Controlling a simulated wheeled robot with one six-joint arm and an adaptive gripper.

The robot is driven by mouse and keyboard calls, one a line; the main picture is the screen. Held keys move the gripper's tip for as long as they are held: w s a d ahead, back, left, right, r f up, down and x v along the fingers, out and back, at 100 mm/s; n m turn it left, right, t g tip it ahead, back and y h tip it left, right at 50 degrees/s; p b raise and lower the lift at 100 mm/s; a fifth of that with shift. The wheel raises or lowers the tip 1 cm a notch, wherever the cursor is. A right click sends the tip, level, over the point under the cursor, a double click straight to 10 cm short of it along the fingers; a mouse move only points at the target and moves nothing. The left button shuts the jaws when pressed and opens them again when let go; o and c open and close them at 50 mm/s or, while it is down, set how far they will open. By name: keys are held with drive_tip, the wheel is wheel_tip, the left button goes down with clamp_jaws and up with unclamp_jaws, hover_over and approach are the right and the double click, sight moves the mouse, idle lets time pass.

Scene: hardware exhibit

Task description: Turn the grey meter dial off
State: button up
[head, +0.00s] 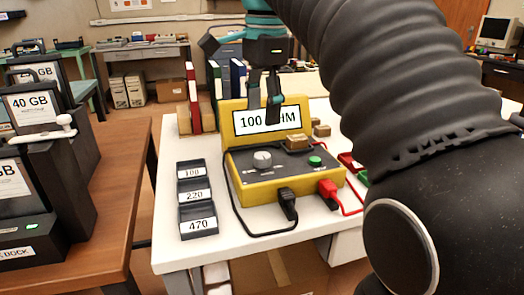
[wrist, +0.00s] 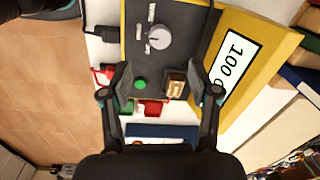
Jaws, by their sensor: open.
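The yellow meter (head: 245,195) stands on the white table, with a dark sloped panel and a display (head: 248,124) reading 100 and, partly hidden by my gripper, OHM. The round grey dial (head: 262,159) is at the panel's left; it also shows in the wrist view (wrist: 158,37), with small labels beside it too small to read. A green button (head: 315,160) sits to the dial's right. My gripper (head: 272,112) is open and empty, pointing down in front of the display. In the wrist view its fingers (wrist: 160,75) are spread, apart from the dial.
A small tan block (head: 297,142) sits on the panel. Black (head: 287,203) and red (head: 330,190) plugs with cables are at the meter's front. Trays labelled 100, 220 and 470 (head: 198,222) line the left. Books (head: 215,82) stand behind. The white table (head: 175,258) is bare at front left.

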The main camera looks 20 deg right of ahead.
sight(263, 156)
drive_tip(key=f, duration=0.3)
drive_tip(key=f+b, duration=0.1)
drive_tip(key=f, duration=0.5)
drive_tip(key=shift+w+f+b, duration=0.25)
drive_tip(key=shift+f+b, duration=0.05)
drive_tip(key=shift+b, duration=0.1)
drive_tip(key=c, duration=1.2)
drive_tip(key=shift+o, duration=0.2)
drive_tip(key=shift+n, duration=0.4)
drive_tip(key=n+p, duration=0.2)
drive_tip(key=shift+r+n, duration=0.1)
drive_tip(key=shift+n, duration=0.2)
drive_tip(key=n, duration=0.5)
drive_tip(key=shift+n, duration=0.3)
